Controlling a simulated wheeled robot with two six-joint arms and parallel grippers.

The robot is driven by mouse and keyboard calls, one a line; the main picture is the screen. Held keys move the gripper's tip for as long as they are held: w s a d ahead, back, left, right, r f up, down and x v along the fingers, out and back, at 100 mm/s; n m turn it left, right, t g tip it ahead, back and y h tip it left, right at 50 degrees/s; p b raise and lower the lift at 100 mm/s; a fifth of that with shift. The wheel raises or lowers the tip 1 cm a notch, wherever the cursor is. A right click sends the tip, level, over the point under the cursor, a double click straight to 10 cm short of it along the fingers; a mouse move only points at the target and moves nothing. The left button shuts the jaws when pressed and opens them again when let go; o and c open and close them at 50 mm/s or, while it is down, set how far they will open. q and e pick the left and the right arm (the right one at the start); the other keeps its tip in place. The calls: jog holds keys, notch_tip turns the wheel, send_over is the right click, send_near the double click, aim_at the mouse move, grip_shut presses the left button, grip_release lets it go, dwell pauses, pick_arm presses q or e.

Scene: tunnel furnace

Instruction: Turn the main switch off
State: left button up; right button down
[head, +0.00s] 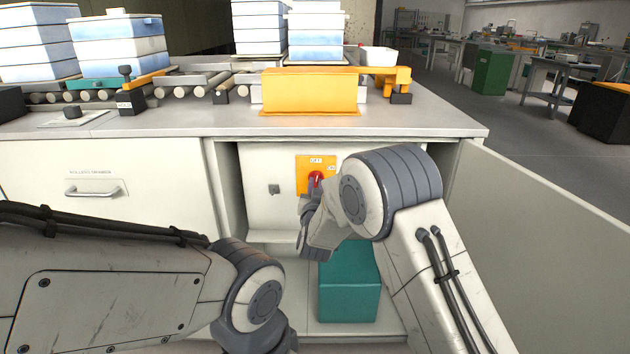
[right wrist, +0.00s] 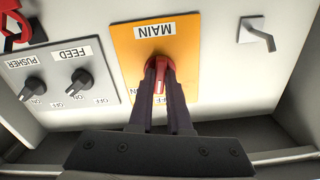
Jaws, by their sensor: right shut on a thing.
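The main switch is a red rotary knob (head: 316,180) on an orange plate (head: 303,172) inside the open cabinet bay. In the right wrist view the plate (right wrist: 128,55) appears upside down, with its MAIN label at the top. My right gripper (right wrist: 159,82) is shut on the red knob (right wrist: 160,66), one dark finger on each side. The knob's handle lies roughly vertical there, its pale mark toward the lower end. The ON and OFF labels are partly hidden by the fingers. My left arm crosses the lower left of the head view; its gripper is out of view.
FEED (right wrist: 81,78) and PUSHER (right wrist: 34,88) knobs sit beside the main plate, near a red handle (right wrist: 18,25). A grey lever (right wrist: 257,36) is on the other side. A teal box (head: 348,290) stands below. An open cabinet door (head: 540,215) bounds the right.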

jog(key=shift+n+p, duration=0.55)
jog(key=shift+n, duration=0.55)
jog(key=shift+f, duration=0.1)
jog(key=c, duration=0.9)
grip_release()
jog(key=shift+o, duration=0.2)
jog(key=shift+s, duration=0.1)
jog(key=shift+s, duration=0.35)
jog(key=s+p, duration=0.2)
jog(key=s, duration=0.7)
jog(key=shift+s, duration=0.3)
